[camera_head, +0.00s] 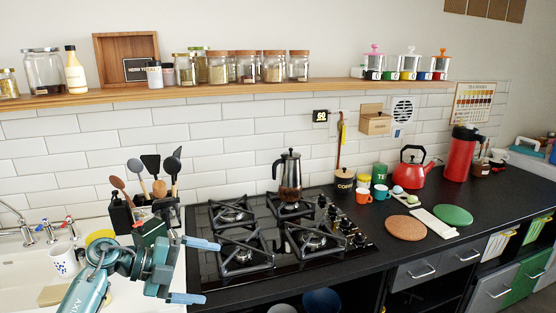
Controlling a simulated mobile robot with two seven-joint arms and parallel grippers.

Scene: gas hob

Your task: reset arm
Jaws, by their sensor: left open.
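My left gripper (196,271) is in the lower left, with its arm coming in from the bottom left. Its two pale blue fingers are spread apart with nothing between them. It shows in front of the left edge of the gas hob (270,238) and the pale sink-side surface. My right gripper does not show.
A moka pot (290,178) stands upright on the hob's back right burner. A utensil holder (158,207) stands behind my left gripper, and a white mug (64,261) is to its left. A red kettle (411,172) and cork mat (405,228) are on the right counter.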

